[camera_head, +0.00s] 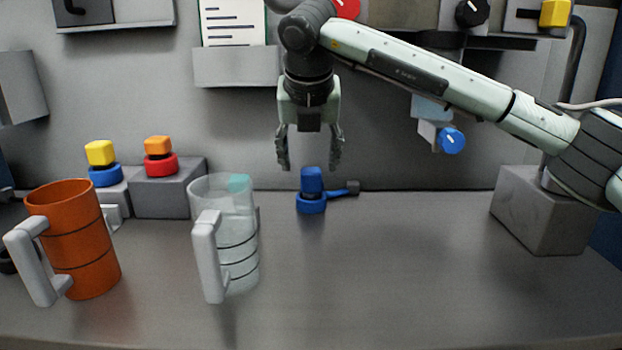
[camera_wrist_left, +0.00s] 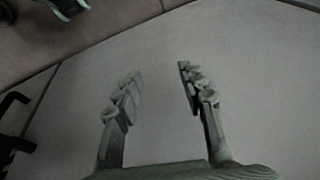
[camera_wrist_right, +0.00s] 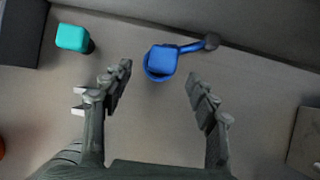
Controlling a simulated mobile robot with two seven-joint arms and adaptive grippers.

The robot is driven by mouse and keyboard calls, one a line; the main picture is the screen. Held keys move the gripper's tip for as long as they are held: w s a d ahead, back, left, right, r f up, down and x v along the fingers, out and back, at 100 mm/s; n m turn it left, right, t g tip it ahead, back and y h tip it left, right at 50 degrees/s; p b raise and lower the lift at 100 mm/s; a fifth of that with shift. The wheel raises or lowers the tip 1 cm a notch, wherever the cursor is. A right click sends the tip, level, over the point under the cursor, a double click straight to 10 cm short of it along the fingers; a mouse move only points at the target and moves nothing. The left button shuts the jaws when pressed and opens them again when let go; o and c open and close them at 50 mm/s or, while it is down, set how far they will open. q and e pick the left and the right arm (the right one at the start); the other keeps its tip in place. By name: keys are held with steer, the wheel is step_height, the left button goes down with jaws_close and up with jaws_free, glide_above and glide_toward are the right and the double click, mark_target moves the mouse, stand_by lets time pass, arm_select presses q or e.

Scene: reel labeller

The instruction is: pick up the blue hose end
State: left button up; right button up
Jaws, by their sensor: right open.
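The blue hose end (camera_head: 312,184) stands upright on the grey bench near the back wall. It has a wide blue collar at its base and a short blue hose running right to a dark fitting. My right gripper (camera_head: 310,155) is open and points down above the hose end, apart from it. In the right wrist view the hose end (camera_wrist_right: 162,61) lies ahead of and between the open fingertips (camera_wrist_right: 158,82). My left gripper (camera_wrist_left: 160,85) is open and empty over a plain floor in the left wrist view; it does not show in the head view.
A clear jug (camera_head: 238,240) and an orange jug (camera_head: 85,245) stand on the left. Grey blocks with orange-red (camera_head: 160,165) and yellow-blue caps are behind them. A grey block (camera_head: 535,215) is at the right. The bench's middle and right front are clear.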

mark_target(311, 170)
steer(key=shift+x, duration=1)
steer(key=shift+p+x, duration=0.7)
steer(key=shift+x, duration=1.65)
steer(key=shift+w+d+r, duration=0.1)
steer(key=shift+w+d, duration=0.05)
steer(key=c, duration=1.3)
arm_select(q)
step_height(311, 170, down, 3)
steer(key=shift+s+d+f, duration=0.1)
steer(key=shift+s+f, duration=0.05)
arm_select(e)
steer(key=shift+r, duration=0.5)
step_height(311, 170, up, 2)
steer(key=shift+r+b, duration=0.15)
steer(key=shift+b, duration=0.25)
arm_select(q)
steer(key=w+a+b+v, duration=0.1)
steer(key=b+v, duration=0.3)
steer(key=v, duration=0.6)
steer(key=shift+a+r+y, duration=0.3)
steer(key=shift+r, duration=0.35)
arm_select(e)
steer(key=s, duration=1.8)
steer(key=shift+s+r, duration=0.1)
